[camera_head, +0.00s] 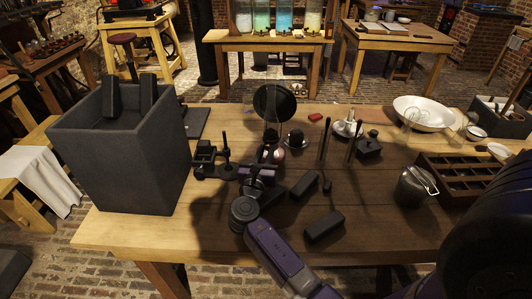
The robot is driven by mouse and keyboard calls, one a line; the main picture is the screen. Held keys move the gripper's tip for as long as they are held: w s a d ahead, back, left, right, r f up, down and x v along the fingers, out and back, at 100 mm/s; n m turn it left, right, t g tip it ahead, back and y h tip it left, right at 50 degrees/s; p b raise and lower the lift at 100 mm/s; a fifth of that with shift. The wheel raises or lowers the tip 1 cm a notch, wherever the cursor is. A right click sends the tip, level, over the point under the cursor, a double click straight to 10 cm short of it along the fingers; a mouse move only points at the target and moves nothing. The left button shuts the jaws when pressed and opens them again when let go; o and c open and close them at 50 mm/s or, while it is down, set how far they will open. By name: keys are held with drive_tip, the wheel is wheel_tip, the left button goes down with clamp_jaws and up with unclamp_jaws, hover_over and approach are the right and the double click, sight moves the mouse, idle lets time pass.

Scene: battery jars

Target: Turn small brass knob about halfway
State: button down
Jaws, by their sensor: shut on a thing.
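My gripper (269,153) reaches over the wooden table (370,225) from the front, at the end of my purple arm. Its jaws are shut at the foot of a stand with a round black disc (274,102). The small brass knob cannot be made out; it appears hidden between or behind the fingers, so its angle cannot be told. A small dark round-topped piece (296,138) stands just right of the jaws. A black clamp-like apparatus (207,160) stands to their left.
A tall dark box (125,160) holds black blocks at the left. Black bars (323,227) lie right of my arm. Thin dark rods (325,140), a grey pot (415,187), a compartment tray (460,182) and a white bowl (423,113) stand further right. The front middle is fairly clear.

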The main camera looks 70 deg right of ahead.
drive_tip(key=m+b, duration=0.1)
drive_tip(key=m, duration=0.4)
drive_tip(key=shift+f+b, duration=0.15)
drive_tip(key=shift+b, duration=0.15)
drive_tip(key=m+b, duration=0.2)
drive_tip(key=m, duration=0.2)
drive_tip(key=m+b, duration=0.3)
drive_tip(key=m, duration=0.2)
drive_tip(key=shift+f, duration=0.1)
drive_tip(key=shift+m+b, duration=1.4)
drive_tip(key=shift+m, duration=0.8)
drive_tip(key=c, duration=1.3)
unclamp_jaws()
drive_tip(key=shift+r, duration=0.2)
drive_tip(key=s+a, duration=0.1)
drive_tip(key=a, duration=0.6)
drive_tip(key=shift+s+a, duration=0.25)
drive_tip(key=shift+a, duration=0.1)
